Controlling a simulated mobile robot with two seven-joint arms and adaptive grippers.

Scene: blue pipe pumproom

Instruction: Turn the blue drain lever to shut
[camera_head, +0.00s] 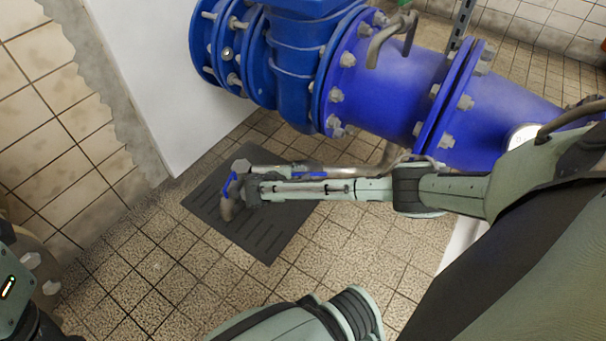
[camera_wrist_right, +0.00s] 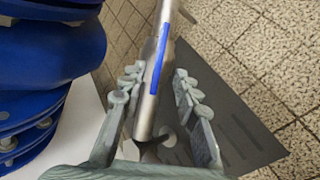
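The blue drain lever (camera_wrist_right: 159,58) is a narrow blue strip lying along the metal drain pipe (camera_wrist_right: 148,102) in the right wrist view. In the head view, blue parts show beside my right gripper (camera_head: 243,188), at the left end of the drain pipe (camera_head: 318,168). In the right wrist view my right gripper (camera_wrist_right: 156,95) is open, one finger on each side of the pipe and lever, with gaps visible. Whether either finger touches the lever is unclear. In the head view my arm and gripper partly hide the lever. My left gripper is not in view.
A large blue flanged pipe (camera_head: 400,90) runs above and behind the drain pipe. A dark slotted floor grate (camera_head: 262,232) lies below the gripper. A white block (camera_head: 165,75) and tiled wall (camera_head: 45,110) stand at left. Tiled floor (camera_head: 130,265) is free in front.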

